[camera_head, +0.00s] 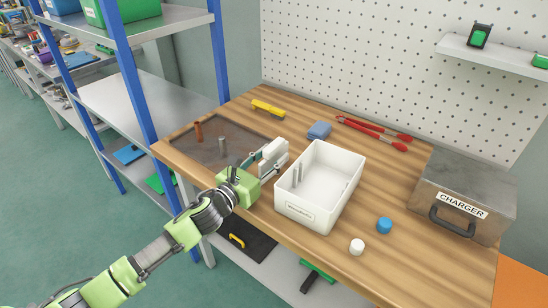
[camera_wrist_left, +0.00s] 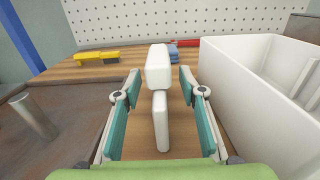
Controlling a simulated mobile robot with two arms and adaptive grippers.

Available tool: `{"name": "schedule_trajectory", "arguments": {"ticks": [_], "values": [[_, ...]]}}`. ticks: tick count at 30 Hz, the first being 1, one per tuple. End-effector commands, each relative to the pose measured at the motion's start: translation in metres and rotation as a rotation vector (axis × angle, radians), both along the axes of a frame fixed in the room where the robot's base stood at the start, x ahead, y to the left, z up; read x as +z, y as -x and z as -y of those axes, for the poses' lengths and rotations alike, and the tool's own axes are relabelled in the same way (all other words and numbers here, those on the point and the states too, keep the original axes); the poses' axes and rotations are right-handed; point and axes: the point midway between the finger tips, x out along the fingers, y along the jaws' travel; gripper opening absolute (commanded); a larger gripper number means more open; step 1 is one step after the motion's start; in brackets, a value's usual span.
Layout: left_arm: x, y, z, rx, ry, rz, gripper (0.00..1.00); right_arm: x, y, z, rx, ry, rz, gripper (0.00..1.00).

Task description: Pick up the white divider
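The white divider (camera_head: 274,147) stands upright on the wooden table, just left of the white bin (camera_head: 350,188). In the left wrist view the white divider (camera_wrist_left: 159,70) shows as a thick upper block with a narrower part below it. My left gripper (camera_head: 262,160) is at the divider. In the wrist view my left gripper (camera_wrist_left: 160,97) has its two teal-padded fingers apart, one on each side of the divider, with gaps between. The divider's lower end is close to the gripper's base. My right gripper is not in view.
The white bin's wall (camera_wrist_left: 245,95) stands close to the right finger. A dark mat (camera_head: 190,150) with a copper post (camera_head: 198,132) and a grey post (camera_head: 222,146) lies to the left.

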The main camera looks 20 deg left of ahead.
Motion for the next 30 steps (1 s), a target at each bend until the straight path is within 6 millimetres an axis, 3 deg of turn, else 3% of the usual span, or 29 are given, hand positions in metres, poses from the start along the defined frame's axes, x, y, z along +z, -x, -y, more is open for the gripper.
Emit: {"name": "schedule_trajectory", "arguments": {"ticks": [3,7,8,22,27,30], "values": [[0.0,0.0,0.0,0.0,0.0,0.0,0.38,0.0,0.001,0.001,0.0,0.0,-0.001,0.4],[0.0,0.0,0.0,0.0,0.0,0.0,0.04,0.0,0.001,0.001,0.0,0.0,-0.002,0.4],[0.0,0.0,0.0,0.0,0.0,0.0,0.0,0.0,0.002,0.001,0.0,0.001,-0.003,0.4],[0.009,0.0,0.0,-0.002,-0.002,0.004,0.0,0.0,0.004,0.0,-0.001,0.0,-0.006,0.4],[0.036,0.0,0.0,-0.003,-0.008,0.009,0.0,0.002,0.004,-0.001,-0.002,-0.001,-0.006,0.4],[0.054,0.017,0.005,-0.006,-0.006,0.005,0.0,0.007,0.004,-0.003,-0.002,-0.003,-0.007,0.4]]}}
